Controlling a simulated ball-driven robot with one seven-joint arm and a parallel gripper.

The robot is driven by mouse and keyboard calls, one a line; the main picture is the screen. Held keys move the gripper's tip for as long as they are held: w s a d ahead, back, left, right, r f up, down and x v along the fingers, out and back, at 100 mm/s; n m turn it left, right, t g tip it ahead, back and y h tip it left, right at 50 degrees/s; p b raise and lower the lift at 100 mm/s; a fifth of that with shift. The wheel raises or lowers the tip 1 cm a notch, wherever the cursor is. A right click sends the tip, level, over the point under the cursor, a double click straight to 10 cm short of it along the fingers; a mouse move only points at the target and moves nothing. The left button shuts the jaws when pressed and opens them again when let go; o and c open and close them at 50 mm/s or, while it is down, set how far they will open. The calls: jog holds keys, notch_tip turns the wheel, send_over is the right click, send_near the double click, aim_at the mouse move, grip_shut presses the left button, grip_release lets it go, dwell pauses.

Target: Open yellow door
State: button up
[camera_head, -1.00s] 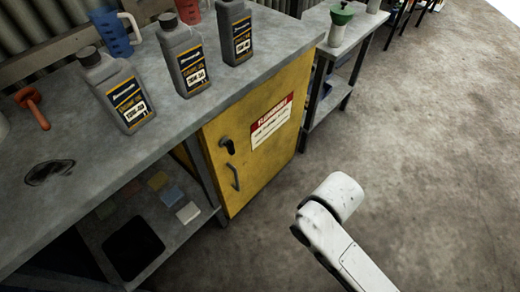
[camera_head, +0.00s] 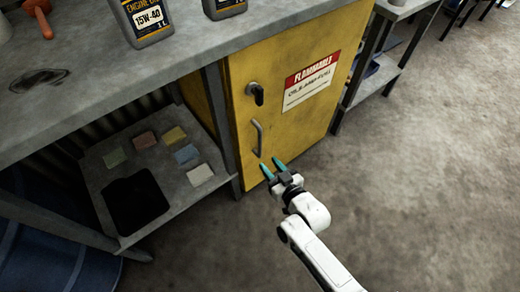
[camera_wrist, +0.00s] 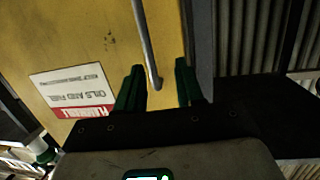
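The yellow door (camera_head: 285,98) is shut on a cabinet under the workbench, with a red and white flammable label. A dark latch knob (camera_head: 256,93) sits near its left edge. A grey bar handle (camera_head: 258,138) is below the knob. My gripper (camera_head: 273,166) is open, with its teal fingertips just below the handle in the head view. In the wrist view the handle (camera_wrist: 146,45) runs down between the two green fingers (camera_wrist: 160,88), its end near the gap. Contact with the handle does not show.
The workbench (camera_head: 200,45) carries oil bottles (camera_head: 145,18) and an orange tool (camera_head: 38,15). A lower shelf (camera_head: 110,190) left of the cabinet holds several coloured blocks and a black tray. A second table (camera_head: 385,75) stands to the right. The floor in front is clear.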

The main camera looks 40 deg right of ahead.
aim_at(261, 144)
jog(key=shift+m+t+h, duration=0.4)
jog(key=shift+t+h, duration=0.3)
jog(key=shift+t, duration=0.2)
jog(key=w+d+b, duration=0.1)
jog(key=w, duration=0.2)
jog(key=w+d+f+b, duration=0.1)
jog(key=w, duration=0.3)
jog(key=w+d+b, duration=0.1)
jog(key=w, duration=0.2)
jog(key=shift+w+f, duration=0.2)
jog(key=shift+w, duration=0.05)
grip_shut()
